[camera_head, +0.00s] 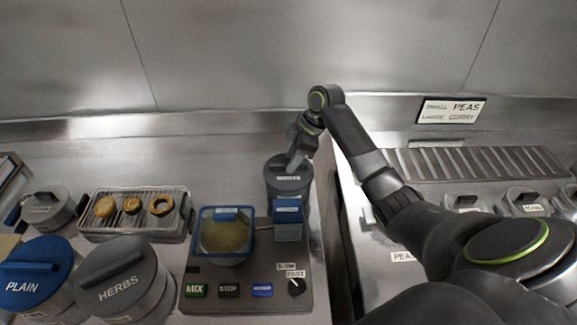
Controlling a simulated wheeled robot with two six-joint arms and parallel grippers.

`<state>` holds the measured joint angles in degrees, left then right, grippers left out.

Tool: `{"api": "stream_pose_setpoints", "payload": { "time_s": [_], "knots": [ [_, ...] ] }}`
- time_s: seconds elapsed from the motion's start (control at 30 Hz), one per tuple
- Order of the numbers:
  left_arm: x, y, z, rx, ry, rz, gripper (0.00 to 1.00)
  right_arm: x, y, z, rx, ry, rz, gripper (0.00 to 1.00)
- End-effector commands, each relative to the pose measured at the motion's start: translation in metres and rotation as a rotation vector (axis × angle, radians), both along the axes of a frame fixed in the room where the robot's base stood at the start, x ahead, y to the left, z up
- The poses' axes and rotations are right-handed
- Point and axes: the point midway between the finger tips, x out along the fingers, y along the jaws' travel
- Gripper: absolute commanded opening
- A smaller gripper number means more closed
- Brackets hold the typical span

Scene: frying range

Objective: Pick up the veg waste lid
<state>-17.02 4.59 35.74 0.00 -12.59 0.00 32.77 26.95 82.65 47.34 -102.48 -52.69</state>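A round dark grey container stands at the back middle of the counter, with a matching grey lid (279,166) on it. Its front label is too small to read surely, so I cannot confirm that this is the veg waste lid. My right arm reaches in from the right, and my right gripper (295,160) points down at the top of this lid, at its handle. The gripper covers part of the lid and handle, and I cannot tell whether the fingers are closed on it. My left gripper is not in view.
A mixing machine (205,290) with a square blue-rimmed basket (200,240) stands in front of the container. Left are a rack tray (88,228) of fried pieces, a HERBS tub (122,278), a blue-lidded PLAIN tub (38,275) and a smaller grey tub (46,208).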

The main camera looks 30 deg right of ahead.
Motion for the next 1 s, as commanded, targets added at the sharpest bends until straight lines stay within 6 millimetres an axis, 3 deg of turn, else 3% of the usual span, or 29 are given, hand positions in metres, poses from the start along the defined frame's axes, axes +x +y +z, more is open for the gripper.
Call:
{"api": "stream_pose_setpoints", "payload": {
  "time_s": [0.13,0.37,0.67,1.0],
  "knots": [
    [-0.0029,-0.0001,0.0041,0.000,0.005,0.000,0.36,0.0018,0.0045,-0.0113,0.001,0.001,-0.001,0.40],
    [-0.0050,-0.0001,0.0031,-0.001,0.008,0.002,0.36,0.0023,0.0043,-0.0130,-0.001,-0.001,0.001,0.40],
    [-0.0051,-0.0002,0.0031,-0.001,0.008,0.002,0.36,0.0024,0.0043,-0.0126,-0.001,-0.001,0.001,0.01],
    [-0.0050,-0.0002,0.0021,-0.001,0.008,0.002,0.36,0.0028,0.0043,-0.0101,-0.001,-0.003,0.000,0.00]
  ]
}}
